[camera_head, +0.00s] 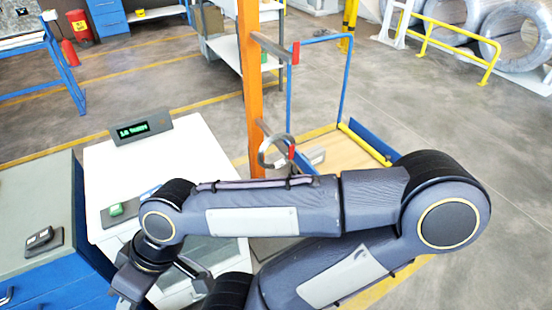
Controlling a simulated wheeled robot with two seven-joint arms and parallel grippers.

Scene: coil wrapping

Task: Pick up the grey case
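No object is plainly identifiable as the grey case. A small dark grey item (40,238) lies on a dark pad on the grey-topped counter at the left; it may be the case, but I cannot tell. My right arm crosses the lower middle, its elbow at the right and its wrist at the lower left. My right gripper (132,284) is at the lower left, over the front of the white table, right of the counter. Its fingertips are not clear, so its opening and contents cannot be told. My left gripper is not in view.
The white table (185,150) carries a display unit (140,127) and a green item (118,209) on a dark pad. An orange post (250,90) stands behind my forearm. A blue-framed trolley (345,80) stands beyond. Open floor (400,110) lies to the right.

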